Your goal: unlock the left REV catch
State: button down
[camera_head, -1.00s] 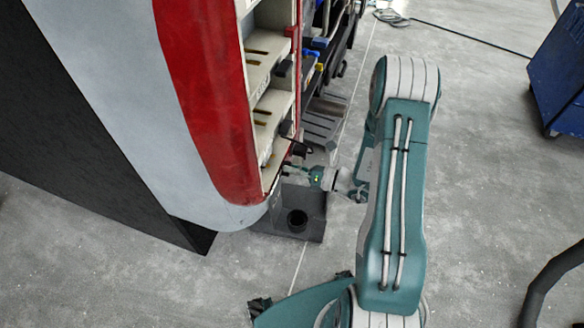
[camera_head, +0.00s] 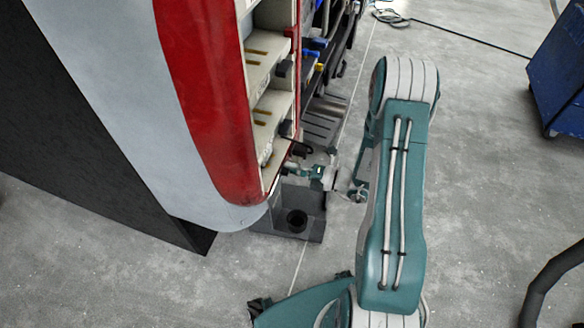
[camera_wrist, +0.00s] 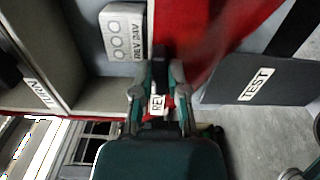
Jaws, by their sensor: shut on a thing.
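In the wrist view, a white tag reading REV (camera_wrist: 157,103), with red parts beside it, sits between the two fingers of my gripper (camera_wrist: 159,80). I take this tagged part for the REV catch. The fingers are shut on it, and its exact handle shape is mostly hidden by them. In the head view, my gripper (camera_head: 292,169) is at the lower right edge of the red and white coach body (camera_head: 205,100). The catch is too small to make out there.
A pale panel marked REV BAY (camera_wrist: 124,32) with round marks is above left of the fingers. A dark panel labelled TEST (camera_wrist: 275,82) is at right. A dark box with a round opening (camera_head: 296,221) stands below my gripper.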

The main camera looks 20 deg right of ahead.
jog(key=shift+w+d+f+m, duration=0.1)
jog(key=shift+w+m, duration=0.05)
jog(key=shift+m, duration=0.45)
jog(key=c, duration=0.7)
grip_release()
jog(key=shift+f, duration=0.1)
jog(key=shift+o, duration=0.2)
jog(key=v, duration=1.2)
jog(key=shift+w, duration=0.1)
